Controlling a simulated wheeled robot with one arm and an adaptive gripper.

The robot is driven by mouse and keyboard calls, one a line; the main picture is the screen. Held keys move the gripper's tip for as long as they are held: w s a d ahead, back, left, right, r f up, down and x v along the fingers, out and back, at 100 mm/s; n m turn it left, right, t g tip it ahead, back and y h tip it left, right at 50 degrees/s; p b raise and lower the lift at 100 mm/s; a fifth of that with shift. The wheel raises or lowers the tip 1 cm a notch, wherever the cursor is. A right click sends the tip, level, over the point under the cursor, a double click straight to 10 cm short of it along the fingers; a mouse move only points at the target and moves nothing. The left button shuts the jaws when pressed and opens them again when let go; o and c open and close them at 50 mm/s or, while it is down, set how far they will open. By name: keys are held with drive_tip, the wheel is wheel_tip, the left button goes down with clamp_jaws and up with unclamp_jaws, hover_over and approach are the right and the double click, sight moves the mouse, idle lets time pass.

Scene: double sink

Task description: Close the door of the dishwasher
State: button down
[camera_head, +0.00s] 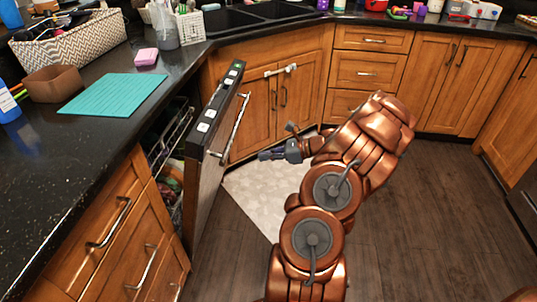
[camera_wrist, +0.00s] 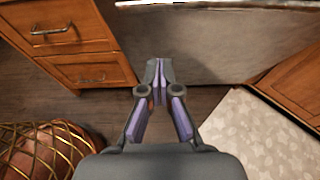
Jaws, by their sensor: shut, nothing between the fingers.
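The dishwasher door (camera_head: 206,175) stands partly open in the head view, nearly upright and swung out from the counter front. Its dark top edge carries several pale buttons, and a metal bar handle (camera_head: 237,125) runs along its outer face. The dishwasher's inside, with rack wires (camera_head: 170,140), shows in the gap left of the door. My gripper (camera_head: 262,155) is right of the door, on its outer side, and appears apart from it. In the wrist view my gripper (camera_wrist: 158,66) is shut and empty, pointing toward the door's grey outer face (camera_wrist: 225,45); the handle crosses the top.
Wooden drawers (camera_head: 110,225) stand left of the door, and cabinets (camera_head: 285,100) under the sink stand behind. A pale mat (camera_head: 255,195) lies on the dark floor. A gold-wire round object (camera_wrist: 45,150) is at the wrist view's lower left. Open floor lies to the right.

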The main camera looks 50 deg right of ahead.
drive_tip(key=w+a, duration=0.5)
drive_tip(key=w, duration=0.2)
drive_tip(key=shift+w+a, duration=0.15)
drive_tip(key=shift+w, duration=0.15)
drive_tip(key=shift+f, duration=0.1)
